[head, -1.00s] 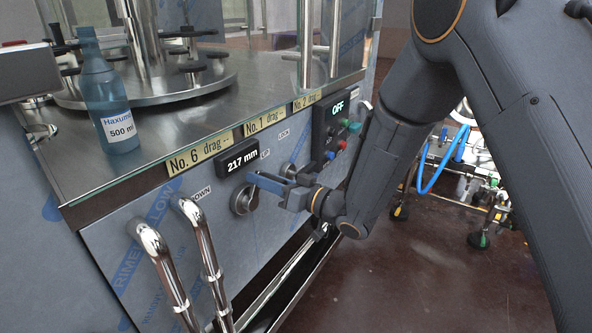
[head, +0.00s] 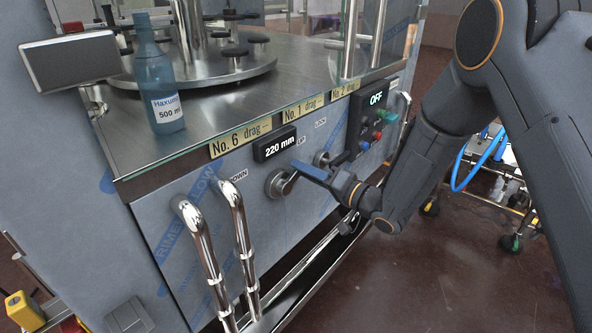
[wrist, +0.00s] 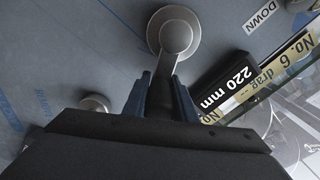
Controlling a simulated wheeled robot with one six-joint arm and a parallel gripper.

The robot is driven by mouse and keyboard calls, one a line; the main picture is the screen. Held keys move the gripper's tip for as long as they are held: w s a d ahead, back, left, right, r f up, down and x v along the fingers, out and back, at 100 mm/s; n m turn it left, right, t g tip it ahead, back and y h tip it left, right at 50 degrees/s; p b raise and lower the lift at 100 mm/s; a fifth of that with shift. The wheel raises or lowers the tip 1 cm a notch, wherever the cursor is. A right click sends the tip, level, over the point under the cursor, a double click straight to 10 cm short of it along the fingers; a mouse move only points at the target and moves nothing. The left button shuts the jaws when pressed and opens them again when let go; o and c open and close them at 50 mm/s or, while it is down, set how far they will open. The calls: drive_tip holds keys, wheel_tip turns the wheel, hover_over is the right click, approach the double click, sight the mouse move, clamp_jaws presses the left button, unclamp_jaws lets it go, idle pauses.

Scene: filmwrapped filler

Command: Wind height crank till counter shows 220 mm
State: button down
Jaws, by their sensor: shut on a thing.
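The handle's end is hidden by the gripper body.
A second knob (head: 322,158) near the LOCK label sits right of the crank. Bent steel rails (head: 240,235) stand out left of the crank. A blue Haxuma bottle (head: 158,85) stands on the deck above.

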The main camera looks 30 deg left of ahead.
drive_tip(key=shift+d+f, duration=0.1)
drive_tip(key=shift+f, duration=0.2)
drive_tip(key=c, duration=1.6)
unclamp_jaws()
drive_tip(key=shift+o, duration=0.7)
drive_tip(key=shift+r, duration=0.15)
drive_tip(key=s+d, duration=0.1)
drive_tip(key=d, duration=0.6)
drive_tip(key=shift+d, duration=0.3)
